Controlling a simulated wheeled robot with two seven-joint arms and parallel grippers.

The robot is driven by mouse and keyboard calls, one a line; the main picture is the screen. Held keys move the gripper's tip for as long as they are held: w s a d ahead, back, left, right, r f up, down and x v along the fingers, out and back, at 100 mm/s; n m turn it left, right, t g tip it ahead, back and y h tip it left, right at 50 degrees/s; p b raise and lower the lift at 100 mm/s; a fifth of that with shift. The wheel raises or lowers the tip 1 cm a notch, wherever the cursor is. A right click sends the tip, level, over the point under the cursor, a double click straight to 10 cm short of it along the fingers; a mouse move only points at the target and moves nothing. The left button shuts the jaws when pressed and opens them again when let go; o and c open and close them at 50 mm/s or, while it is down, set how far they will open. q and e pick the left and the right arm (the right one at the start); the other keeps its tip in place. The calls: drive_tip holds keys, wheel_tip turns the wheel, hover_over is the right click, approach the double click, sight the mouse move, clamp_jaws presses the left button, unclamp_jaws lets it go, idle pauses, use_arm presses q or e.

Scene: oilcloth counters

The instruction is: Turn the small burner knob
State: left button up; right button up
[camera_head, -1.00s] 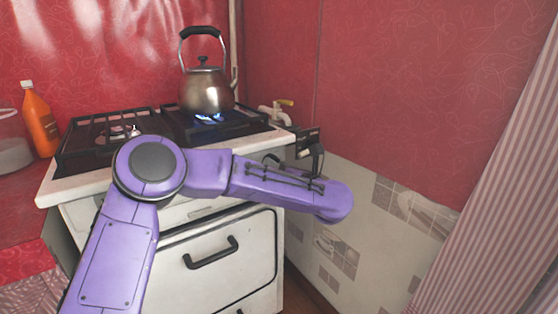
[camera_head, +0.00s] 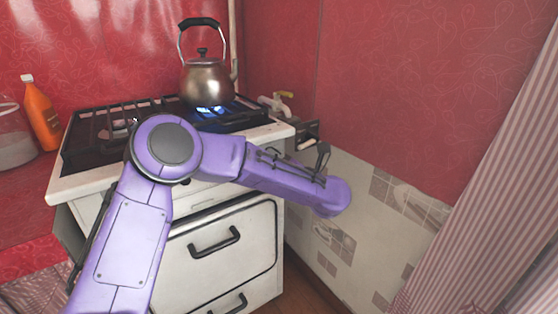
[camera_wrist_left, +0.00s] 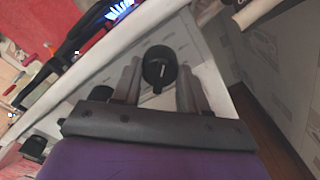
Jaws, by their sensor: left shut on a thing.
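A round black knob (camera_wrist_left: 159,67) with a pale line mark sits on the white stove front in the left wrist view. My left gripper (camera_wrist_left: 158,82) has a grey finger on each side of this knob and is shut on it. Other black knobs, one at the lower left (camera_wrist_left: 35,148) and one partly hidden behind the left finger (camera_wrist_left: 97,92), are on the same panel. In the head view my purple left arm covers the knob panel of the stove (camera_head: 80,182), so the knob cannot be made out there. My right gripper is not in view.
A metal kettle (camera_head: 207,84) stands on the back right burner over a blue flame (camera_head: 212,109). A gas tap (camera_head: 275,103) is at the stove's right rear. An orange bottle (camera_head: 42,117) and glass jar (camera_head: 14,140) stand left. The oven handle (camera_head: 215,242) is below my arm.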

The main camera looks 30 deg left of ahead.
use_arm(q)
drive_tip(key=shift+f, duration=0.1)
drive_tip(key=o, duration=1.1)
drive_tip(key=shift+c, duration=0.2)
drive_tip(key=shift+d, duration=0.1)
drive_tip(key=v, duration=1)
drive_tip(key=shift+s+p, duration=0.15)
drive_tip(key=shift+p, duration=0.25)
drive_tip(key=shift+d, duration=0.15)
